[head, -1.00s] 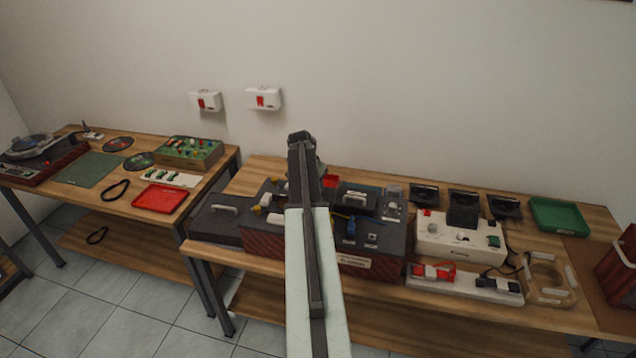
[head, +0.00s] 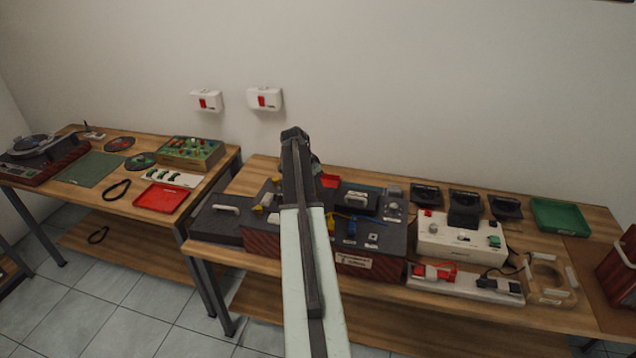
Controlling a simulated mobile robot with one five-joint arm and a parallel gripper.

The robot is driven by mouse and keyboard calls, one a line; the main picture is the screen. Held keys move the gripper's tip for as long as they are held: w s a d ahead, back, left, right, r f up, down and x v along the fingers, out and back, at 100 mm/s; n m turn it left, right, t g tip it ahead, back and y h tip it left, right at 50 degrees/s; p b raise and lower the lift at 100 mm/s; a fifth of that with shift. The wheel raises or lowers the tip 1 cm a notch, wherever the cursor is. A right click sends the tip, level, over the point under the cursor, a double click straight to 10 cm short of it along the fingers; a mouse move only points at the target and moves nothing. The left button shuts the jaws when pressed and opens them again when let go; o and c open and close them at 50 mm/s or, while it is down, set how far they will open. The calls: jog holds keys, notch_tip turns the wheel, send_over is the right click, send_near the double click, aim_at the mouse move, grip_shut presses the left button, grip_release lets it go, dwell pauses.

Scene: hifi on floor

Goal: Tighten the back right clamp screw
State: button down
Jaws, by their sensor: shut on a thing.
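The hi-fi unit with a dark top and red-brown ribbed sides (head: 386,262) stands on the middle bench, with a pale label on its front. A blue part (head: 351,229) and a yellow part (head: 331,222) stand on its top, with small pale fittings (head: 373,238) nearby. I cannot make out which part is the back right clamp screw. My arm reaches up across the unit and hides part of its top. My gripper is hidden behind the end of my arm, so its fingers and anything between them do not show.
A dark case with a handle (head: 223,216) lies left of the unit. A white box with knobs (head: 460,238) and a power strip (head: 466,284) stand to the right. A green tray (head: 559,214) lies farther right. The wall behind holds two white boxes.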

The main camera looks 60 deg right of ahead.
jog(key=shift+w, duration=0.35)
jog(key=c, duration=1.2)
grip_release()
jog(key=shift+s, duration=0.1)
jog(key=shift+r, duration=0.1)
jog(key=p+v, duration=0.7)
jog(key=shift+r, duration=0.25)
jog(key=shift+a, duration=0.15)
